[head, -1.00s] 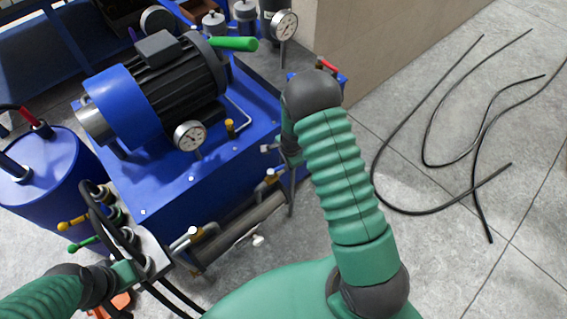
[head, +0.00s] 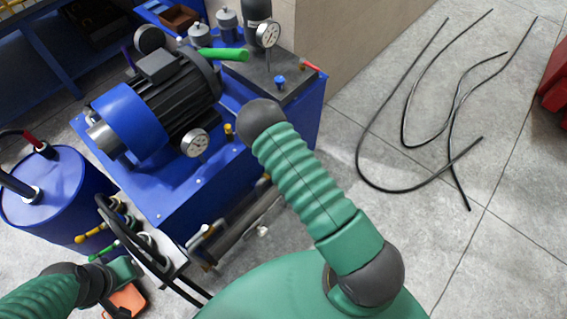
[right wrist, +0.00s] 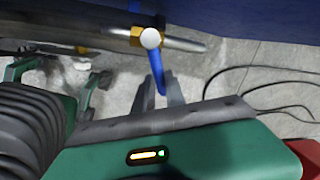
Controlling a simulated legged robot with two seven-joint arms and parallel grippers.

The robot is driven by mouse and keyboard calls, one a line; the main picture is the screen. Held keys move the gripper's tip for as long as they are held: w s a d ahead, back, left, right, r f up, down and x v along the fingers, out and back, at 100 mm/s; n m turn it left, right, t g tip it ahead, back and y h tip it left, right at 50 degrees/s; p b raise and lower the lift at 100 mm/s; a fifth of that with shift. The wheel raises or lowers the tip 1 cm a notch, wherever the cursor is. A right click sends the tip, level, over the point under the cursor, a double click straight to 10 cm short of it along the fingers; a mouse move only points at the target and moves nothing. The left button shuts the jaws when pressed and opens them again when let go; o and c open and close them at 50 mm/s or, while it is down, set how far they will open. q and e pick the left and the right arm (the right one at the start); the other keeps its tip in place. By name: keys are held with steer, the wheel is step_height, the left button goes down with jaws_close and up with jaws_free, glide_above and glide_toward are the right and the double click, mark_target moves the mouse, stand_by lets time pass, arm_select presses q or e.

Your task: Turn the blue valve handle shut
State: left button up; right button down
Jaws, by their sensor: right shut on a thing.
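In the right wrist view, the blue valve handle (right wrist: 157,72) extends down the picture from a brass valve body (right wrist: 138,37) with a white round end, crosswise to the grey pipe (right wrist: 185,44). My right gripper (right wrist: 159,92) is shut on the blue handle, one finger on each side of it. In the head view, the right gripper and this handle are hidden behind my right forearm. My left gripper (head: 123,268) is at the lower left of the head view, by the hose block. Its fingers are not clear.
The blue press unit (head: 190,190) carries a motor (head: 165,95), gauges (head: 195,142) and a green lever (head: 222,55). A blue drum (head: 45,195) stands at left. Black hoses (head: 400,187) lie on the open floor at right. A small blue knob (head: 280,83) sits on the unit's top.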

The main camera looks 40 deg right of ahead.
steer(key=shift+s+a+m+g+p, duration=0.1)
steer(key=shift+a+m+g+p, duration=0.1)
steer(key=shift+a+m, duration=0.45)
steer(key=shift+s+a+m+g+p, duration=0.1)
steer(key=shift+a+m+g+p, duration=0.1)
steer(key=shift+m, duration=0.75)
steer(key=shift+s+a+m+g+p, duration=0.1)
steer(key=shift+a+m+p, duration=0.1)
steer(key=shift+a+m, duration=0.45)
steer(key=shift+w+d+m, duration=0.1)
steer(key=shift+d+m, duration=0.05)
steer(key=shift+m, duration=0.1)
steer(key=c, duration=1.5)
jaws_free()
steer(key=shift+c, duration=0.2)
steer(key=shift+o, duration=0.8)
steer(key=a+r+p, duration=0.2)
steer(key=a+r, duration=0.1)
steer(key=r, duration=1.3)
steer(key=shift+s+a+r, duration=0.15)
steer(key=shift+s+r, duration=0.1)
steer(key=shift+s, duration=0.15)
